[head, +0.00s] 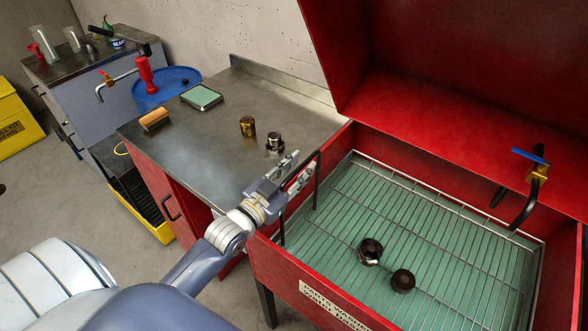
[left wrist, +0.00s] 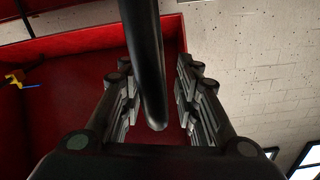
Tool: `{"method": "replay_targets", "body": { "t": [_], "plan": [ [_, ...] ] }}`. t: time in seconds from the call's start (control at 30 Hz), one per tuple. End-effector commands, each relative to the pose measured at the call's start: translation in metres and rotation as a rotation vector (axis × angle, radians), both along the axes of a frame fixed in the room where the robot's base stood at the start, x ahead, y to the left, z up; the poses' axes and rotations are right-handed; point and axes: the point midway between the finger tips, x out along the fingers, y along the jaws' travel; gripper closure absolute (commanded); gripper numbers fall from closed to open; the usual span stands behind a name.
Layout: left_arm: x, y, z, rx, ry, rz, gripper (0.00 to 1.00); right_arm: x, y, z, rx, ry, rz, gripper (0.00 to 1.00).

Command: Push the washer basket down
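The washer basket (head: 440,184) is a wire grid inside the red parts washer, over a pale green surface. Two dark round parts (head: 370,250) (head: 403,281) rest on it. A dark bar handle (head: 318,180) rises at the basket's left side. My left gripper (head: 295,172) is at the top of this handle, with its fingers apart. In the left wrist view, the dark bar (left wrist: 147,65) runs between the two open fingers, with a clear gap on the right side. Whether the left finger touches the bar cannot be told. My right gripper is not in view.
The washer's red lid (head: 450,115) stands open at the back. A blue-handled tap (head: 537,172) is at the right. The steel bench (head: 200,145) on the left holds a brass cylinder (head: 247,126), a steel part (head: 275,142), a brush-like block (head: 154,120) and a green pad (head: 202,97).

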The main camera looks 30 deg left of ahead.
Motion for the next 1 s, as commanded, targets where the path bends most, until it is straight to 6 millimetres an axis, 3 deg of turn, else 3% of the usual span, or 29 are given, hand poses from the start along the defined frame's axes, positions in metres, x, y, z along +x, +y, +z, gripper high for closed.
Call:
{"method": "replay_targets", "body": {
  "t": [0.17, 0.7, 1.0],
  "plan": [
    [-0.012, 0.002, -0.001, 0.0, 0.002, 0.0, 0.7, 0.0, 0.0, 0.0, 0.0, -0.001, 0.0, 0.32],
    [-0.099, 0.014, -0.001, 0.0, 0.002, 0.0, 0.7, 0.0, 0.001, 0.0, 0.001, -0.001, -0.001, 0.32],
    [-0.118, 0.016, 0.0, 0.001, -0.001, 0.0, 0.7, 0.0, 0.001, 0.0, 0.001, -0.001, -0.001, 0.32]
  ]
}}
